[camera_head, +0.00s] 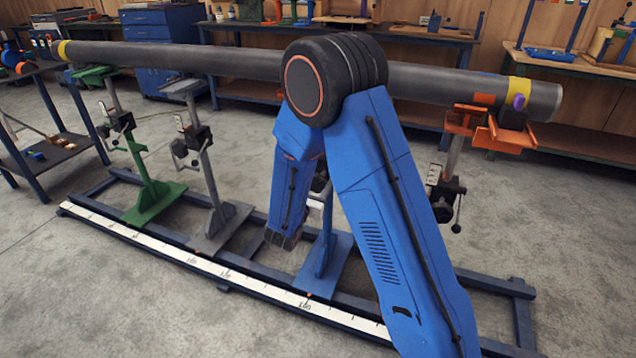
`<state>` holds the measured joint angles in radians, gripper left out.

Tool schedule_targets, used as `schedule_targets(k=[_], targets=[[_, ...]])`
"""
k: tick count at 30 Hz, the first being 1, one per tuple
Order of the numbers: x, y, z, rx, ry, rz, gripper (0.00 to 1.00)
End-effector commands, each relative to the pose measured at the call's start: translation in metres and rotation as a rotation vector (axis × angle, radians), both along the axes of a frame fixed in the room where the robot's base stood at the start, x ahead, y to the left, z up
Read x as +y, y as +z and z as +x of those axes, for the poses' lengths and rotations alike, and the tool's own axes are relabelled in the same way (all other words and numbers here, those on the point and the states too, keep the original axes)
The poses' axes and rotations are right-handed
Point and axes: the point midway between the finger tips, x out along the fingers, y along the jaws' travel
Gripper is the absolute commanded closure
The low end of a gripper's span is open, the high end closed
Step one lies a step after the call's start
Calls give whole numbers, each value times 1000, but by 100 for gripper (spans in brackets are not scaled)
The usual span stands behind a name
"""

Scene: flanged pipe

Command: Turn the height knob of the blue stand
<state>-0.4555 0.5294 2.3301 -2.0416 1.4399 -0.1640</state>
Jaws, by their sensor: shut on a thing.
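The blue stand (325,262) stands on the rail in the middle of the view. Its base plate and lower column show, but my arm covers much of its upper part. Its height knob is hidden from this view. My blue arm bends over the long grey pipe, with its forearm hanging down just left of the stand's column. The forearm's dark lower end shows above the rail. My gripper's fingers cannot be made out, so their contact with the knob cannot be seen.
The long grey pipe (200,60) crosses the top of the view. A green stand (150,190), a grey stand (212,205) and an orange-topped stand (465,122) stand along it. The dark rail with a white scale (200,262) runs below. Open concrete floor lies in front.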

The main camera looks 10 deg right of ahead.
Motion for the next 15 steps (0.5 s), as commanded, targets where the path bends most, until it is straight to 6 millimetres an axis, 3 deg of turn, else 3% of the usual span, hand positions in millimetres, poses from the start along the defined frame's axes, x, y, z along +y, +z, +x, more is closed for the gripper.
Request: schedule_targets(k=[15], targets=[[0, 0, 0, 127, 0, -175, 69]])
